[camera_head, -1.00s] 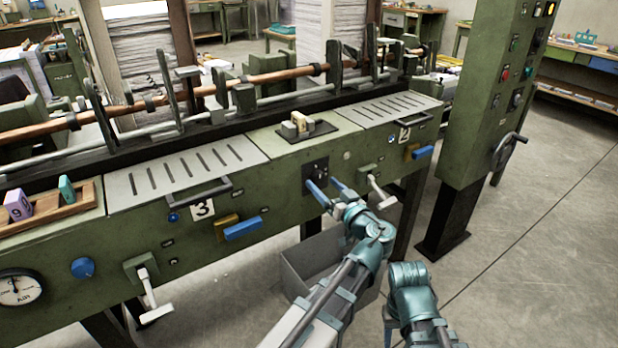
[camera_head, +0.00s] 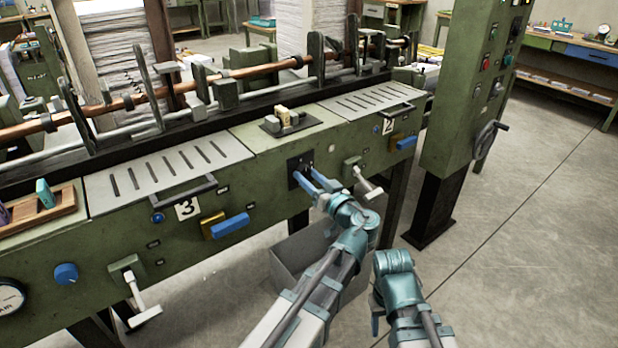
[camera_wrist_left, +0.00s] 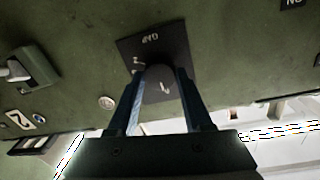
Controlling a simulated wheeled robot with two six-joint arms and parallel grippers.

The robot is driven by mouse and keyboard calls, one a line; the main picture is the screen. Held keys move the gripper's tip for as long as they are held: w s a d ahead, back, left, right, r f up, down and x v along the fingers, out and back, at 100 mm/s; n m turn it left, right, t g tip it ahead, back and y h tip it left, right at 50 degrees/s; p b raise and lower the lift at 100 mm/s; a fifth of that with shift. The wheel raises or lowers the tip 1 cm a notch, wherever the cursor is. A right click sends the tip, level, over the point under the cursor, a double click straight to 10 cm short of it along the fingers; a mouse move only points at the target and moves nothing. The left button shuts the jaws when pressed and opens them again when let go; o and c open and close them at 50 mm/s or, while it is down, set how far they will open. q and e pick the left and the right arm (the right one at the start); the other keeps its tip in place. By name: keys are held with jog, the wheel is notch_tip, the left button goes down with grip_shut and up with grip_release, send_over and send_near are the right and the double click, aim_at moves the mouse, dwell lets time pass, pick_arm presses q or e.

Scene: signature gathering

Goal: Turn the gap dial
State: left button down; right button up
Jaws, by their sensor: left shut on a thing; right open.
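The gap dial is a dark round knob (camera_wrist_left: 160,84) on a black square plate marked GAP in the left wrist view. The plate (camera_head: 295,164) also shows on the green machine's front in the head view. My left gripper (camera_head: 314,178) has its two blue fingers on either side of the knob, shut on it; they show close up in the left wrist view (camera_wrist_left: 158,94). The knob's markings are too small to read surely. My right gripper (camera_head: 376,316) hangs low at the right arm's end, apart from the machine and mostly hidden by its wrist.
A white lever handle (camera_head: 368,183) juts out right of the dial. A grey bin (camera_head: 290,263) is below the dial. The control cabinet (camera_head: 462,110) stands at right, with clear floor beyond.

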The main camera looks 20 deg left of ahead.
pick_arm(q)
jog(key=m, duration=0.4)
jog(key=shift+r+p, duration=0.1)
jog(key=shift+p, duration=0.3)
jog(key=m, duration=0.5)
jog(key=shift+g+p, duration=0.3)
jog(key=shift+p, duration=0.05)
jog(key=m, duration=0.4)
jog(key=shift+w+m+g, duration=0.1)
jog(key=shift+m+g, duration=0.2)
jog(key=shift+m, duration=0.1)
jog(key=m, duration=0.4)
jog(key=shift+d+m, duration=0.1)
jog(key=shift+m, duration=0.3)
jog(key=shift+c, duration=1.6)
grip_release()
